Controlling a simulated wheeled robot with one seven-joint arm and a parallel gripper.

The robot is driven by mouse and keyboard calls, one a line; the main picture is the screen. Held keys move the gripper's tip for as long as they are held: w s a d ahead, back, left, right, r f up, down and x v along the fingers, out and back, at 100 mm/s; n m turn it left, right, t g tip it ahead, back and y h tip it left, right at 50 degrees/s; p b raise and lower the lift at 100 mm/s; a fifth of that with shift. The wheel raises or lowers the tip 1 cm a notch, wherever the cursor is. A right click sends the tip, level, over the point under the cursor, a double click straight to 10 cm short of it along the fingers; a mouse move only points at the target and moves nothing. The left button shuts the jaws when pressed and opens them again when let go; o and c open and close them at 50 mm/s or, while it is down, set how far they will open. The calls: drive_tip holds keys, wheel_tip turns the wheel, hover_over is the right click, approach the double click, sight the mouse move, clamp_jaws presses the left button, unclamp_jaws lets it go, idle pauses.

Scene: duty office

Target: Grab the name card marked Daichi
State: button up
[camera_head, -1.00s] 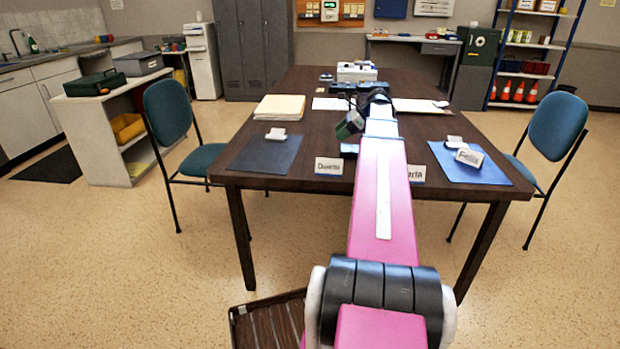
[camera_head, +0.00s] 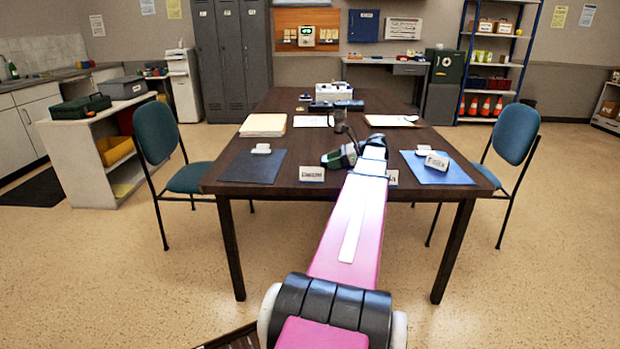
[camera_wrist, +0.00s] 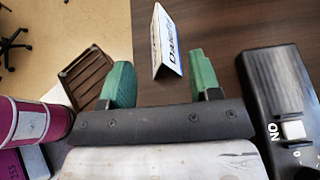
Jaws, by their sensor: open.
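A white folded name card (camera_wrist: 166,42) stands on the dark table near its edge in the wrist view. Its visible lettering starts with "Da"; the rest is too unclear to read. My gripper (camera_wrist: 160,85) has two green fingers, open and empty, with the card just beyond and between their tips. In the head view my gripper (camera_head: 342,157) is over the table's near part. A white card (camera_head: 312,173) stands at the near edge, its name blurred. Another card (camera_head: 392,177) is mostly hidden by my arm. A third card (camera_head: 437,161) is tilted on the blue mat.
A black device (camera_wrist: 280,95) with a white switch lies right of my gripper in the wrist view. The table (camera_head: 250,187) also bears a dark mat (camera_head: 252,168), a blue mat (camera_head: 455,178) and papers (camera_head: 263,125). Chairs (camera_head: 157,135) (camera_head: 515,135) stand at both sides.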

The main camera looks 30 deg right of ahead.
sight(314, 168)
drive_tip(key=x, duration=0.8)
drive_tip(key=shift+s+f, duration=0.1)
drive_tip(key=shift+f, duration=0.15)
drive_tip(key=c, duration=1)
